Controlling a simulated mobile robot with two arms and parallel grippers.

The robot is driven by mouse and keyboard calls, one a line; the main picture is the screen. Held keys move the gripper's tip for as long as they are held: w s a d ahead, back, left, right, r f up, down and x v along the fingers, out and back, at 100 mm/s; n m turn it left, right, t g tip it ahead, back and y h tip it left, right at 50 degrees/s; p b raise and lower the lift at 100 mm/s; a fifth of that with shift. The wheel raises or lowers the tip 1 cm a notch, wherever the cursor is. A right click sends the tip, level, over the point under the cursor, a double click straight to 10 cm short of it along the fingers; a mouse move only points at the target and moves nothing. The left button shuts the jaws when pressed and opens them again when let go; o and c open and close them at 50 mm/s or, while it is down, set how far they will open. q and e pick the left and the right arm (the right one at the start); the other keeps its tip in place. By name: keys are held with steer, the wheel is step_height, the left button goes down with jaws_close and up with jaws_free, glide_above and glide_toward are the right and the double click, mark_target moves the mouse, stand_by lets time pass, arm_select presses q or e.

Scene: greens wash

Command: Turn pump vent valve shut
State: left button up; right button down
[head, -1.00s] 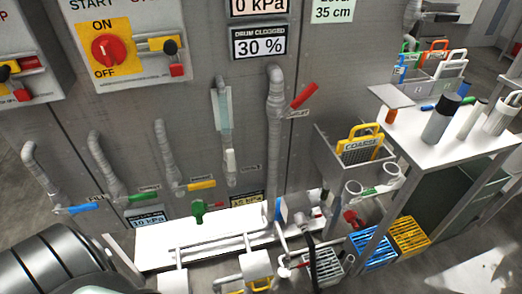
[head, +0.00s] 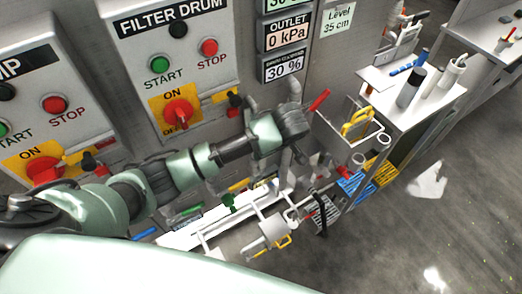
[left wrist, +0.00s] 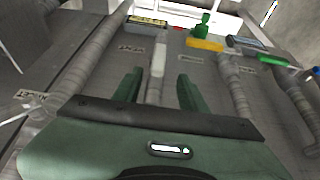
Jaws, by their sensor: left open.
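A white valve handle (left wrist: 159,60) on a thin wall pipe shows in the left wrist view. My left gripper (left wrist: 160,85) is open, its green fingers spread to either side of that pipe, with nothing held. A yellow handle (left wrist: 205,44) and a green handle (left wrist: 272,60) sit on the pipes beside it. A green valve (head: 229,201) stands on the white platform in the head view, and also shows in the left wrist view (left wrist: 203,25). A red handle (head: 320,100) projects from a pipe right of my left arm. The labels are too small to tell which valve is the pump vent.
The filter drum panel (head: 180,60) is behind my left arm. A basket with a yellow handle (head: 356,122) and a white table (head: 432,95) stand to the right. Blue (head: 356,184) and yellow crates (head: 380,168) are low beside the table. Open floor lies at far right.

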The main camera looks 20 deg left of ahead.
mark_target(263, 164)
arm_select(q)
steer(key=p+x, duration=0.1)
steer(key=x, duration=0.6)
steer(key=shift+w+d+f, duration=0.1)
steer(key=shift+d+f, duration=0.05)
steer(key=shift+f, duration=0.05)
jaws_close()
arm_select(e)
steer(key=shift+w+d+r, duration=0.1)
steer(key=shift+d+r, duration=0.3)
steer(key=shift+r, duration=0.25)
steer(key=shift+d, duration=0.2)
steer(key=shift+a, duration=0.15)
